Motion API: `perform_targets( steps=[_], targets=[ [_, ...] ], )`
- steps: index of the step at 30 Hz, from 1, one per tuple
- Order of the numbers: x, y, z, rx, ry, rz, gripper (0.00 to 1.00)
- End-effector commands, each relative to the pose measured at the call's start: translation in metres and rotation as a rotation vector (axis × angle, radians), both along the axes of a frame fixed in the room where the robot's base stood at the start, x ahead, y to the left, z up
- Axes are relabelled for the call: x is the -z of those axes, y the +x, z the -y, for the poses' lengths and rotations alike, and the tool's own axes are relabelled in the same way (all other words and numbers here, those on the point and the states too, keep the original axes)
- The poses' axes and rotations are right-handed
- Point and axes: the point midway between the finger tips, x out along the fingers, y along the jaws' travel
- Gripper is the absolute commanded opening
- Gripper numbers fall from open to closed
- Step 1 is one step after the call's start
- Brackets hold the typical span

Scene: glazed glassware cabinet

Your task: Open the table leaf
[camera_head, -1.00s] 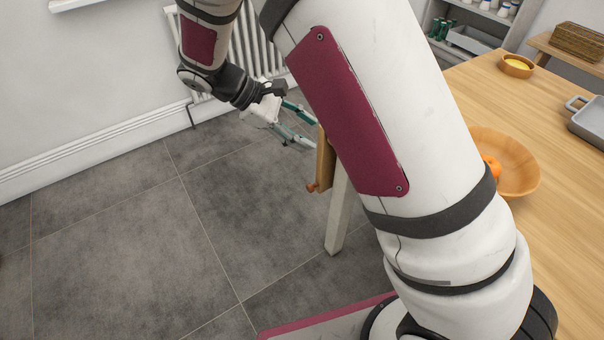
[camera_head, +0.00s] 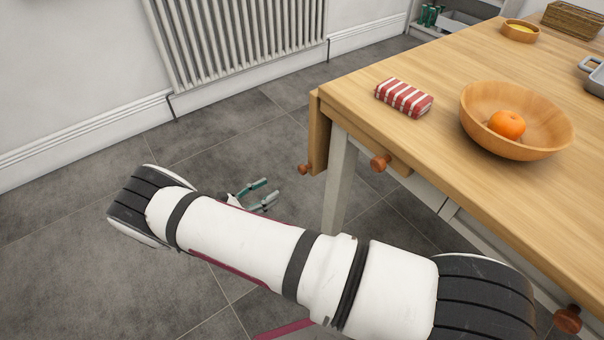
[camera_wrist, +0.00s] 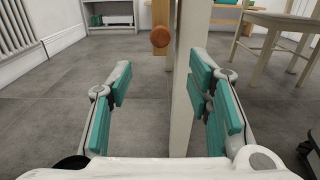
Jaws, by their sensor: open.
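The wooden table leaf (camera_head: 319,130) hangs down at the left end of the table (camera_head: 450,60). A round wooden knob (camera_head: 305,168) sits low on the leaf. In the wrist view the knob (camera_wrist: 160,37) is ahead and high, beside the leaf's narrow wooden edge (camera_wrist: 162,12). My gripper (camera_head: 270,189) is open and empty, low over the floor to the left of the leaf. In the wrist view the gripper's teal-padded fingers (camera_wrist: 160,75) are spread, with the pale table leg (camera_wrist: 186,100) showing between them. The knob is apart from the fingers.
A second knob (camera_head: 381,162) is under the tabletop, right of the leg. A striped red packet (camera_head: 404,97) and a wooden bowl (camera_head: 482,110) with an orange (camera_head: 507,124) stand on the table. A radiator (camera_head: 240,40) is on the wall. A chair (camera_wrist: 285,35) stands at right.

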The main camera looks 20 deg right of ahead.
Motion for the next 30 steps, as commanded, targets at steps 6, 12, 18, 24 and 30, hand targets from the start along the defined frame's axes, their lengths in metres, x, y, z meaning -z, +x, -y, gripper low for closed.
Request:
perform_targets(
  steps=[6,12,18,24,30],
  targets=[
    [-0.001,0.01,0.034,0.005,0.0,0.0,0.46],
    [0.0,0.022,0.072,0.006,0.0,-0.001,0.46],
    [-0.001,0.033,0.104,0.006,0.001,0.001,0.46],
    [0.0,0.039,0.122,0.004,0.002,0.0,0.46],
    [-0.001,0.04,0.126,0.003,0.002,0.0,0.46]
  ],
)
